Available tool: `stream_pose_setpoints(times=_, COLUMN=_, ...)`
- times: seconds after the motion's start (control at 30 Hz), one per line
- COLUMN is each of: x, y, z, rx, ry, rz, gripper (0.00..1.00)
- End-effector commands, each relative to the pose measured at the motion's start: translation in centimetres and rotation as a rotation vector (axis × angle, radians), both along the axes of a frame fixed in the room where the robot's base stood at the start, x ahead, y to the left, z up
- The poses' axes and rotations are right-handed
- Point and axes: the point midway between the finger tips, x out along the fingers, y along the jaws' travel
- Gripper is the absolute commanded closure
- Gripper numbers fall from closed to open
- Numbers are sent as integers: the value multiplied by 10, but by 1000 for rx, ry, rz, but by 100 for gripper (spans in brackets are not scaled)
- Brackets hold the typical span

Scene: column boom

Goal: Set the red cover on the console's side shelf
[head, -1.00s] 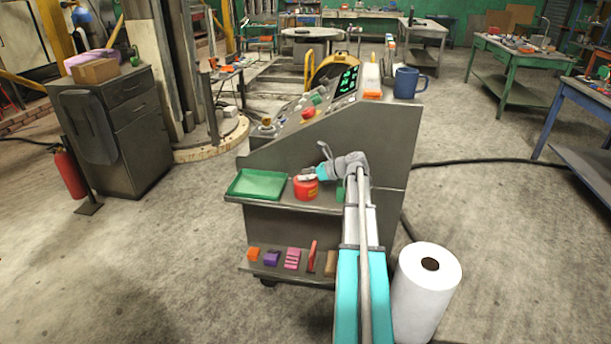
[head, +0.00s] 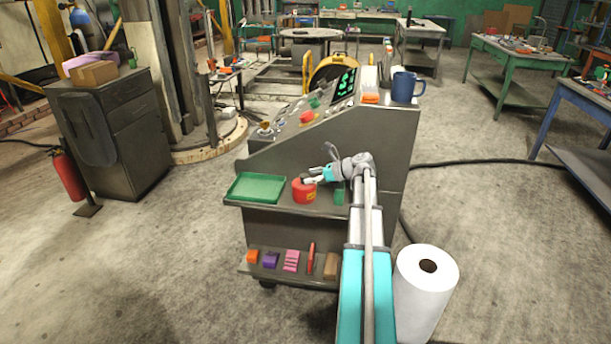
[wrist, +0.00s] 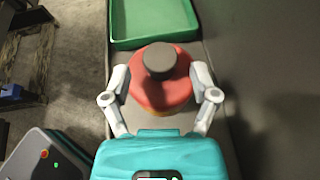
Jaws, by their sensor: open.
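The red cover (head: 304,191) is a round red piece with a yellow patch on its side and a dark knob on top. It sits upright on the console's side shelf (head: 275,208), just right of the green tray. In the wrist view the cover (wrist: 160,92) lies between my fingers, its dark knob towards the tray. My gripper (head: 313,180) is at the cover's right side in the head view. In the wrist view my gripper (wrist: 161,80) is open, one finger on each side of the cover, with no clear grip on it. Contact cannot be told.
The green tray (head: 257,199) fills the shelf's left end. A small green item (head: 340,196) stands right of the cover. The console's sloped panel (head: 310,118) rises behind. A lower shelf (head: 285,273) holds several small items. A white roll (head: 424,290) stands on the floor.

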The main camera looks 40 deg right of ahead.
Motion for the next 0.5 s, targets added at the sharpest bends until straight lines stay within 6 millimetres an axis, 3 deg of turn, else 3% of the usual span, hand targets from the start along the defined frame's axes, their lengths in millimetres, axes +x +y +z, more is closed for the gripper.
stream_pose_setpoints(times=0.5, x=-60, y=-39, z=32, rx=-1, ry=0, rz=0, gripper=24)
